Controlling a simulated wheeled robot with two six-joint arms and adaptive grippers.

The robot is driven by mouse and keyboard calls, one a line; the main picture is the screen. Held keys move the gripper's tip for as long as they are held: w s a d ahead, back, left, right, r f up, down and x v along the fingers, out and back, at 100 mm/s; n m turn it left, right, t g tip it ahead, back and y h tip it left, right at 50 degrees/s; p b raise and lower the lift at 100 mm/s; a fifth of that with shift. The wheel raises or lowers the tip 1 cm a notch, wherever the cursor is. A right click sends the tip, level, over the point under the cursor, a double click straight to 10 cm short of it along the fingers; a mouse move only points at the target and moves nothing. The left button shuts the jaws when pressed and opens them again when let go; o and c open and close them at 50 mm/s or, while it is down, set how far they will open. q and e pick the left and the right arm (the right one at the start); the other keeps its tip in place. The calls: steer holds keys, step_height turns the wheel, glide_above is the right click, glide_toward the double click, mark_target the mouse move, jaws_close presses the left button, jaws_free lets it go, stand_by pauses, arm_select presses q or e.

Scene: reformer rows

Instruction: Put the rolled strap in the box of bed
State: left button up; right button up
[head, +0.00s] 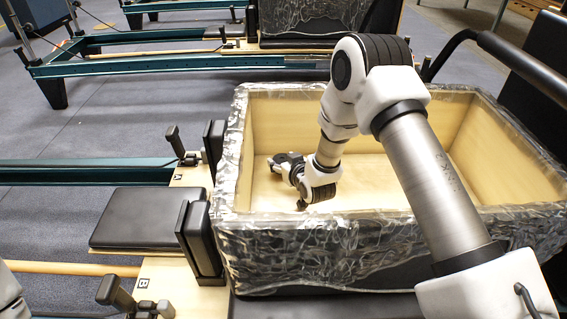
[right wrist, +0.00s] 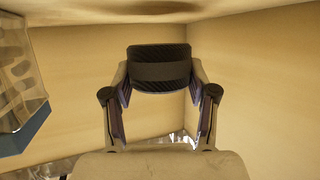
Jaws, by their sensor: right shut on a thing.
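The box (head: 320,243) stands open on the bed, with a pale wooden inside and a glossy, clear-wrapped outside. My right arm reaches over its rim, and my right gripper (head: 285,166) is low inside, in the left part of the box. In the right wrist view, my right gripper (right wrist: 158,92) is shut on the rolled strap (right wrist: 158,68), a dark ribbed roll with a smoother middle band. Pale wooden walls (right wrist: 255,70) surround it there. In the head view I cannot clearly tell the strap from the gripper. My left gripper is out of view.
A black padded block (head: 203,238) stands close to the box's left side, with a dark pad (head: 137,217) beyond it. A black bar (head: 520,68) runs at the right. In the right wrist view, a clear object with a blue edge (right wrist: 25,130) shows at the left.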

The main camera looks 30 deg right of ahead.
steer(key=shift+s+r, duration=0.1)
steer(key=shift+r, duration=0.05)
steer(key=shift+f+b, duration=0.35)
steer(key=shift+f, duration=0.15)
steer(key=o, duration=1.2)
steer(key=shift+s+f, duration=0.1)
steer(key=shift+c, duration=0.2)
steer(key=shift+s+r+p, duration=0.15)
steer(key=shift+r+p, duration=0.45)
steer(key=shift+r, duration=0.05)
steer(key=p+v, duration=0.1)
steer(key=v, duration=0.6)
steer(key=shift+p, duration=0.35)
